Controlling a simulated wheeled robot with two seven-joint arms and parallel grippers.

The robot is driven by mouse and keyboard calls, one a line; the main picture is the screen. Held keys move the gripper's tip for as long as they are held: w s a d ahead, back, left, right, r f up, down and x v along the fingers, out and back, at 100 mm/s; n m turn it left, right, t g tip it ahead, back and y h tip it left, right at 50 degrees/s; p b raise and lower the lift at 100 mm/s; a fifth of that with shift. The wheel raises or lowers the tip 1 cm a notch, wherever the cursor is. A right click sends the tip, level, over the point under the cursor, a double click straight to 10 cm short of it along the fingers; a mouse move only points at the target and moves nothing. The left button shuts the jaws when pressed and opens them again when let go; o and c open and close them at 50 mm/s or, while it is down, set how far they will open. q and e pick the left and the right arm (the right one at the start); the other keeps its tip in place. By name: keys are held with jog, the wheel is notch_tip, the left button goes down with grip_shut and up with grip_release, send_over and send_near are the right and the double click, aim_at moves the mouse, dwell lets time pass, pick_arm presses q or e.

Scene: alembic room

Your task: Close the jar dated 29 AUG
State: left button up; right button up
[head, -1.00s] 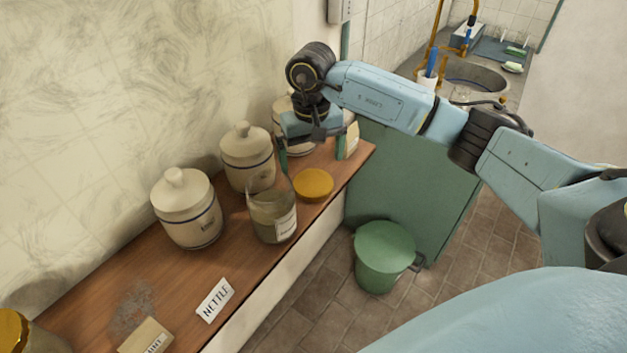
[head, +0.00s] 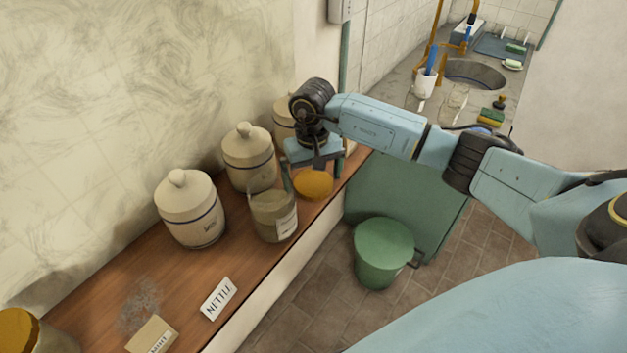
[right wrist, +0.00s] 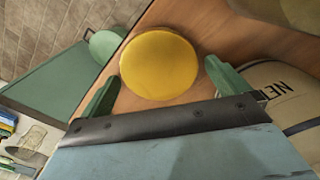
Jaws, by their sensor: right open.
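An open glass jar (head: 272,216) with a pale label stands on the wooden shelf; the label's writing is too small to read. A round yellow lid (head: 314,184) lies flat on the shelf just behind and right of it. My right gripper (head: 314,178) is open over the lid. In the right wrist view the lid (right wrist: 159,64) sits between and slightly beyond the two green fingertips (right wrist: 160,88), with gaps on both sides. My left gripper is not in view.
Cream lidded crocks (head: 191,208) stand along the wall, one (right wrist: 285,90) close to a finger. A NETTLE card (head: 218,298) and another card (head: 153,336) lie on the shelf (head: 185,275). A yellow-lidded jar (head: 18,330) stands at lower left. A green bin (head: 383,255) is on the floor.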

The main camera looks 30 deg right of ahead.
aim_at(313, 180)
jog(key=c, duration=0.9)
notch_tip(313, 180, up, 10)
jog(key=b, duration=0.1)
jog(key=shift+b, duration=0.4)
